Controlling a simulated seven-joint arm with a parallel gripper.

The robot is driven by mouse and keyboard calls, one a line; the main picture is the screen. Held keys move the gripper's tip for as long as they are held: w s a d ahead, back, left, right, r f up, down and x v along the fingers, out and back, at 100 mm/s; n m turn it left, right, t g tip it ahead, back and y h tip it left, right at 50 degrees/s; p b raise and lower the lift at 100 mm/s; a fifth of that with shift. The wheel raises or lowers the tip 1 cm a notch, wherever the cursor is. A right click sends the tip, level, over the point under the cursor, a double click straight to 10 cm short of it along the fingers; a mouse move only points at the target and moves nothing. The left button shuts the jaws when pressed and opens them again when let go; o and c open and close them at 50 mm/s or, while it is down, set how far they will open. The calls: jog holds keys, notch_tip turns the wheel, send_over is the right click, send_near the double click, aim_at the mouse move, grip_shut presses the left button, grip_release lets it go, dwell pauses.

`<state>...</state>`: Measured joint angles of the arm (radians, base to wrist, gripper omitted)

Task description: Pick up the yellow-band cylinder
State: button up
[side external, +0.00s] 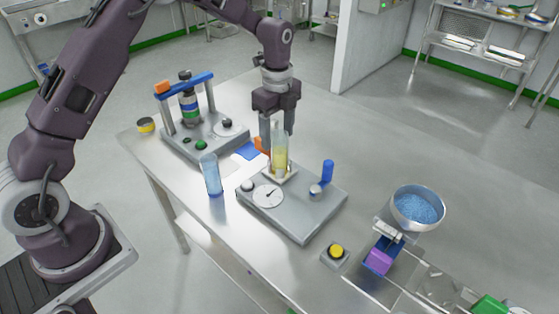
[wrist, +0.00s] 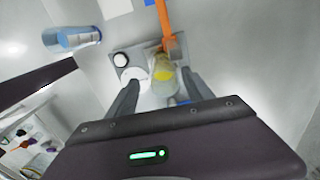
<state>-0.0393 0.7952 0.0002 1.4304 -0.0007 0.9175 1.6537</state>
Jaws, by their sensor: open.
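The yellow-band cylinder (side external: 280,160) is a clear, upright tube with a yellow lower part. It stands on the small pale plate of a grey instrument with a dial (side external: 268,196). My gripper (side external: 277,138) is open and points down over it, with the fingertips around the height of the tube's upper part. In the wrist view the cylinder (wrist: 163,72) shows between the two spread fingers (wrist: 160,82), with a gap on each side. A blue-tinted clear cylinder (side external: 211,175) stands apart on the table to the left.
An orange piece (side external: 261,146) stands close beside the cylinder; in the wrist view it is a long orange bar (wrist: 165,22). A blue post (side external: 327,172) rises on the instrument's right. A rig with a blue crossbar (side external: 184,84) stands behind left. A bowl of blue granules (side external: 417,208) is at right.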

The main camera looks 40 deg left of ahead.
aim_at(279, 150)
jog(key=f, duration=0.5)
jog(key=shift+w+d+f, duration=0.1)
jog(key=shift+w+f, duration=0.15)
jog(key=shift+f, duration=0.15)
grip_shut()
